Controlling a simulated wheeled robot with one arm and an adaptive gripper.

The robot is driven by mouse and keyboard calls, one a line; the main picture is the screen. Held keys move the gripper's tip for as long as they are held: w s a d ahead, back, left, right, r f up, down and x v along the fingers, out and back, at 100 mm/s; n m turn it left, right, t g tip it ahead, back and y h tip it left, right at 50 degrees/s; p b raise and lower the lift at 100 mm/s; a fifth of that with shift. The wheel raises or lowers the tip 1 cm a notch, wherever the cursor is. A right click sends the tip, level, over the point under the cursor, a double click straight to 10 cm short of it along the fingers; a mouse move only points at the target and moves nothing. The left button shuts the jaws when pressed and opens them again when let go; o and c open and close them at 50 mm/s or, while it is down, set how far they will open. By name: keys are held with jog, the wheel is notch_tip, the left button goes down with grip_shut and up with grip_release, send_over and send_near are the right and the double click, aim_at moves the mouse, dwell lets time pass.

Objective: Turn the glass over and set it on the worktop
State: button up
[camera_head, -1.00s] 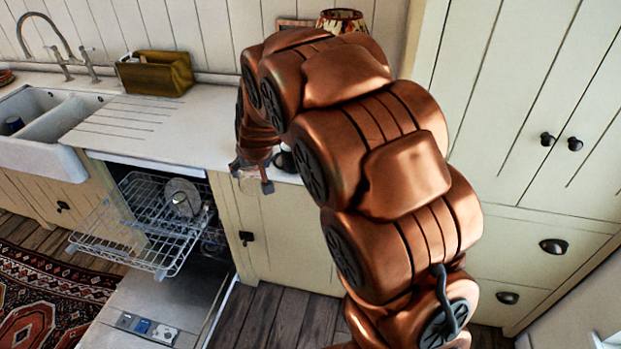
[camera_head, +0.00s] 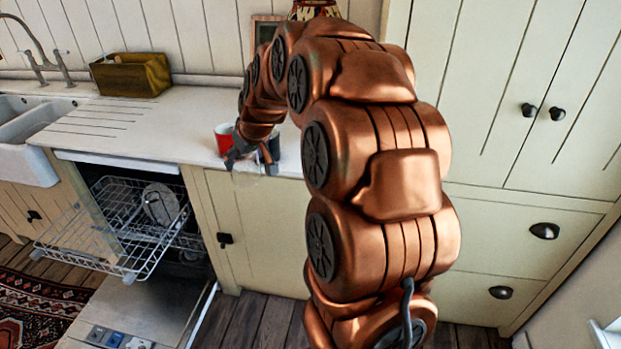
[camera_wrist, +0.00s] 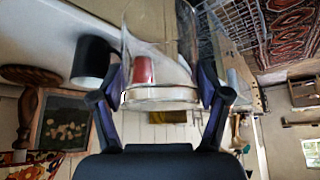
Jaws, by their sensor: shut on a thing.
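My gripper (camera_wrist: 160,86) is shut on a clear glass (camera_wrist: 160,97), with one finger on each side of it. In the wrist view the scene appears upside down. The glass's thick base is towards the bottom of that picture and its other end runs towards the top edge, so the glass looks mouth-down. In the head view my gripper (camera_head: 251,160) is at the front edge of the worktop (camera_head: 190,124), and the glass shows only faintly below it. I cannot tell whether the glass touches the worktop.
A red cup (camera_head: 224,138) stands close left of my gripper. A dark mug (camera_wrist: 92,58) is also close by. The open dishwasher (camera_head: 120,225) with its rack out lies below left. The worktop left of the cup is clear up to the brown box (camera_head: 131,75).

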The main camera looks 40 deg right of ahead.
jog(key=s+d+f+b, duration=0.3)
jog(key=s+d+b, duration=0.3)
jog(key=s+d, duration=0.5)
jog(key=shift+m+h, duration=0.4)
jog(key=shift+w+d+f+p, duration=0.85)
jog(key=shift+w+d, duration=1.15)
jog(key=shift+d, duration=0.3)
jog(key=shift+w+d+f+p, duration=0.8)
jog(key=shift+w+d, duration=1.25)
jog(key=shift+d, duration=0.2)
jog(key=shift+w+d+f+p, duration=0.85)
jog(key=shift+w+d, duration=1.15)
jog(key=shift+d, duration=0.3)
jog(key=shift+f, duration=0.1)
jog(key=o, duration=1.4)
